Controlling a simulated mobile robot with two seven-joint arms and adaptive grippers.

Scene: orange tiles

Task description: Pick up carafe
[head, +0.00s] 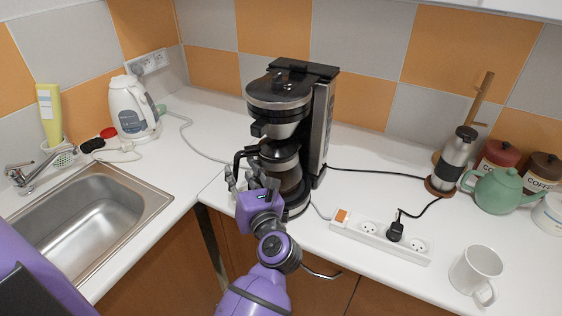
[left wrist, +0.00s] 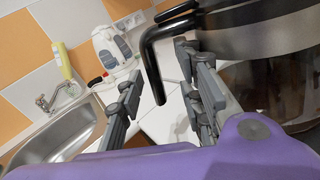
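The glass carafe (head: 287,168) with a black handle sits in the black and silver coffee maker (head: 289,108) on the counter. My left gripper (head: 245,175) is in front of the carafe at its handle side, with its fingers spread. In the left wrist view, the black handle (left wrist: 153,62) hangs down between the two grey fingers of the left gripper (left wrist: 160,88), and I see a gap on the left side of it. Contact on the right side is unclear. The carafe body (left wrist: 265,45) fills the right of that view. My right gripper is not in view.
A sink (head: 95,215) and a white kettle (head: 131,108) are at the left. A power strip (head: 380,236), a white mug (head: 475,275), a green teapot (head: 497,190) and a grinder (head: 452,158) stand at the right. Cables cross the counter.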

